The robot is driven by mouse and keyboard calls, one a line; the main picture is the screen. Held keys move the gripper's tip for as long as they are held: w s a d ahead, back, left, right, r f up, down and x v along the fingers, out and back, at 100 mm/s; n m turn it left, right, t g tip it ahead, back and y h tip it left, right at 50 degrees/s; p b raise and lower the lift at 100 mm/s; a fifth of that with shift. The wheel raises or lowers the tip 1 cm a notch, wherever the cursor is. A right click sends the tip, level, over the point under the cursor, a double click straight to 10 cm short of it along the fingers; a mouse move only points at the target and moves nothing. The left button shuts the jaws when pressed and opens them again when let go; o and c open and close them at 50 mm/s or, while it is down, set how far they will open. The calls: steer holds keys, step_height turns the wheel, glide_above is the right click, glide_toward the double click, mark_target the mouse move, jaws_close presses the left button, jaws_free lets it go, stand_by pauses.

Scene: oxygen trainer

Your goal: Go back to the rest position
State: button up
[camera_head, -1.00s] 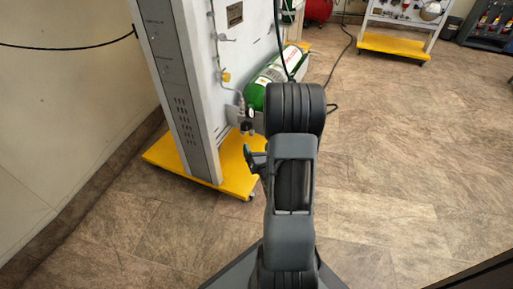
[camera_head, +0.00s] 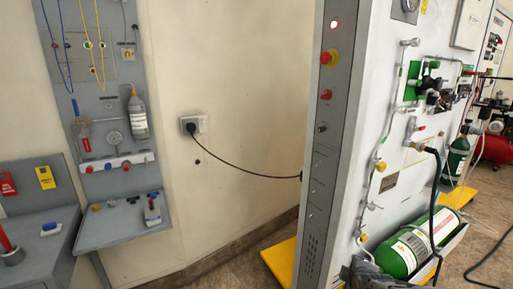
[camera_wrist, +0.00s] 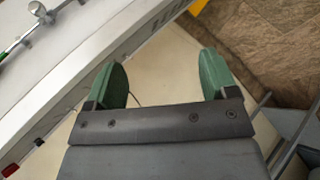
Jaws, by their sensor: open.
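My gripper (camera_wrist: 160,78) shows in the wrist view with its two green fingers spread wide apart. Nothing is held between them. Pale floor or wall and a thin dark line show behind the gap. The white trainer panel (camera_wrist: 75,75) runs diagonally along the left of the wrist view, beyond the left finger. In the head view the trainer panel (camera_head: 372,110) stands upright right of centre, with a red lamp and buttons on its grey edge.
A green cylinder (camera_head: 420,245) lies low on the trainer's side, above a yellow base (camera_head: 281,262). A black cable runs from a wall socket (camera_head: 193,125) to the trainer. A grey wall station (camera_head: 105,110) and a grey bench (camera_head: 40,235) stand at left.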

steer(key=s+a+r+m+g+y+p, duration=0.1)
steer(key=s+a+r+m+g+p, duration=0.1)
steer(key=r, duration=0.5)
steer(key=s+a+r+m+g+p, duration=0.2)
steer(key=s+a+r+m+p, duration=0.3)
steer(key=s+r+m+p, duration=0.1)
steer(key=s+a+r+m+g+y+p, duration=0.1)
steer(key=s+a+r+m+p, duration=0.2)
steer(key=r, duration=0.5)
steer(key=shift+s+a+r+m+g+y+p, duration=0.2)
steer(key=shift+s+a+m+g+y+p, duration=0.15)
steer(key=shift+s+m+p, duration=0.5)
